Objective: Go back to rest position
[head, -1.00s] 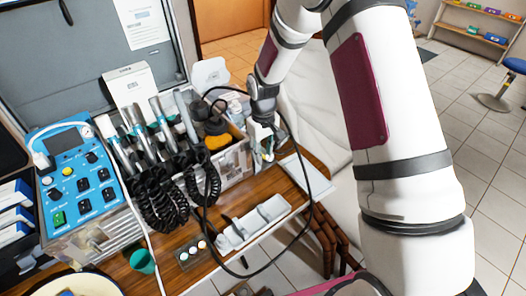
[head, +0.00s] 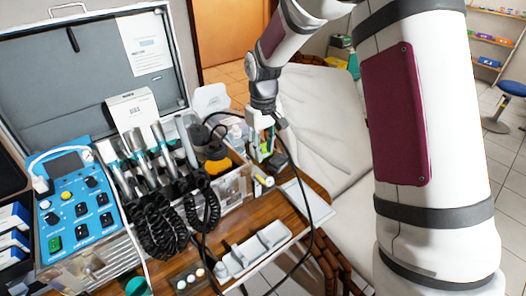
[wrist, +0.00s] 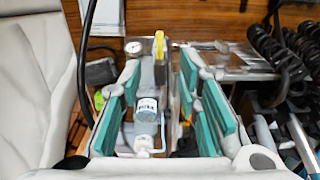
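My gripper (head: 262,148) is above the right end of the wooden table, beside the box of bottles, at the end of my white arm. In the wrist view my gripper (wrist: 160,68) has its two teal-padded fingers spread apart. I see nothing held between the pads.
A blue dental unit (head: 72,205) with black coiled hoses (head: 165,225) stands on the left, before an open grey case (head: 90,75). A white tray (head: 255,250) lies near the table's front edge. A white reclining chair (head: 320,110) stands behind my gripper.

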